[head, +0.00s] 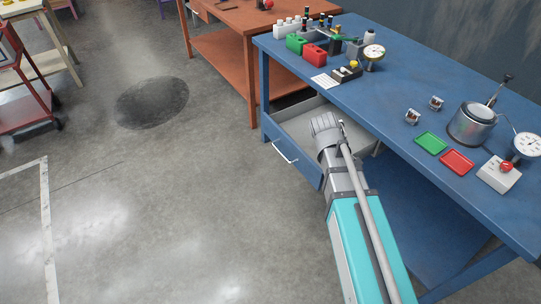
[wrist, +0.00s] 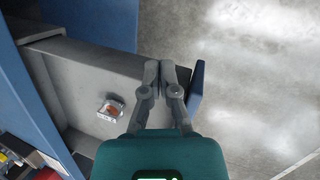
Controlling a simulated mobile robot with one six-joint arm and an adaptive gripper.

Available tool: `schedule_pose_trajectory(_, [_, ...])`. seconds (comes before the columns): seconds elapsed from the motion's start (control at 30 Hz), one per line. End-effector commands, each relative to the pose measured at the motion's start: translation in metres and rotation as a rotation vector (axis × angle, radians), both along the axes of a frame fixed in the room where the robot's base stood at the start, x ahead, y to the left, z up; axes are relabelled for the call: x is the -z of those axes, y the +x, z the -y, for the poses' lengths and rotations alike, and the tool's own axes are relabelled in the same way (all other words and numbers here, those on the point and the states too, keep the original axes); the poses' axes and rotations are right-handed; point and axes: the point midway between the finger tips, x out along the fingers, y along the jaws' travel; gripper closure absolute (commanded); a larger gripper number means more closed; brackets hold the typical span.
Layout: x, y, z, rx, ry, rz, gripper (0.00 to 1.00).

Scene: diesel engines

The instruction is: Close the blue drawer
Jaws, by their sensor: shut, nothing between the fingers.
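The blue drawer (head: 292,152) is pulled out from under the left end of the blue workbench (head: 395,95) in the head view. Its front has a pale bar handle (head: 285,152), and its grey inside is partly hidden by my arm. In the wrist view its blue front panel (wrist: 197,88) stands to the right of the fingers. My gripper (wrist: 161,66) is shut and empty, over the drawer close to the inner side of that panel. I cannot tell whether it touches it. A small white and orange item (wrist: 110,108) lies in the drawer.
The bench top carries red and green blocks (head: 314,53), gauges (head: 374,52), green and red trays (head: 457,161) and a metal pot (head: 472,123). An orange table (head: 235,22) stands behind the drawer. The floor (head: 180,200) left of the drawer is clear.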

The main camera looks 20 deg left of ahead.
Motion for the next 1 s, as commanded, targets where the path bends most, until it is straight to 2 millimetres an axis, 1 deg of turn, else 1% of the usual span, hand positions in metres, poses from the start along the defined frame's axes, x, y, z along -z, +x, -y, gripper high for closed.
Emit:
schedule_pose_trajectory(0.03, [0.005, 0.003, -0.014, -0.055, -0.023, -0.004, 1.0])
schedule_pose_trajectory(0.27, [0.009, 0.008, -0.064, -0.288, -0.129, -0.025, 1.0])
schedule_pose_trajectory(0.57, [0.015, 0.005, -0.142, -0.61, -0.292, -0.056, 1.0])
schedule_pose_trajectory(0.77, [0.018, -0.004, -0.199, -0.826, -0.42, -0.082, 1.0])
schedule_pose_trajectory(0.9, [0.018, -0.015, -0.239, -0.971, -0.515, -0.098, 1.0])
schedule_pose_trajectory(1.0, [0.018, -0.024, -0.266, -1.065, -0.583, -0.11, 1.0])
